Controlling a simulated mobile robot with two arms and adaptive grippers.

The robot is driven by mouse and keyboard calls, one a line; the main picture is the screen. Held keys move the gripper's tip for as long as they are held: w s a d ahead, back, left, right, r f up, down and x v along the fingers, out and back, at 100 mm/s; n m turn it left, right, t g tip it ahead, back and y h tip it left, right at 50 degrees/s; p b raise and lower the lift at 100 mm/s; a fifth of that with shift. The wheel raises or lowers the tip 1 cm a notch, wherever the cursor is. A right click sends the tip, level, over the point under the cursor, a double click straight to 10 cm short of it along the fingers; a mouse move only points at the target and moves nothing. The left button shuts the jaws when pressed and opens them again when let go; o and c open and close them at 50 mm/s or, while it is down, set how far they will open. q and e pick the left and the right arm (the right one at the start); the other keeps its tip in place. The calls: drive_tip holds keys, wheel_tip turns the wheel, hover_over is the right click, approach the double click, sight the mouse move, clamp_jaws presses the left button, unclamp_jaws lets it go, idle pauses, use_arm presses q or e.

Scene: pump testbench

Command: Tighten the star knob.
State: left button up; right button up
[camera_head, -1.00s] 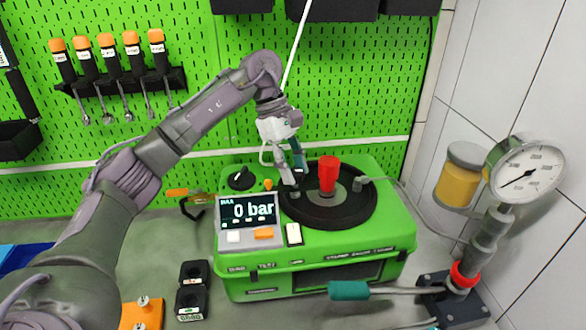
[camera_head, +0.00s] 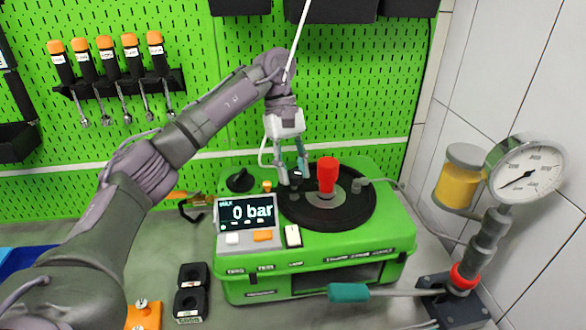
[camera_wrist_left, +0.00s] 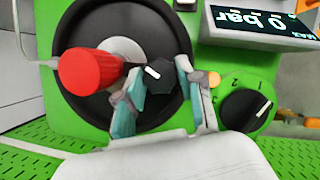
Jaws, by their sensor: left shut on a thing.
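The star knob (camera_wrist_left: 158,75) is small and black with a white mark, on the round black plate of the green test bench. In the head view the knob (camera_head: 297,175) is mostly hidden by the fingers. My left gripper (camera_wrist_left: 155,84) points down from above, its two teal-and-grey fingers shut on the knob from both sides. It also shows in the head view (camera_head: 294,180), left of the red cylinder (camera_head: 327,176). My right gripper is not in view.
The red cylinder stands close beside the fingers. A black selector knob (camera_head: 240,180) and a display (camera_head: 246,212) reading 0 bar are on the bench. A pressure gauge (camera_head: 524,172) with a teal-handled lever (camera_head: 348,292) stands at right.

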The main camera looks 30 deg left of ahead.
use_arm(q)
drive_tip(key=shift+r, duration=0.1)
drive_tip(key=o, duration=1.1)
drive_tip(key=shift+o, duration=0.2)
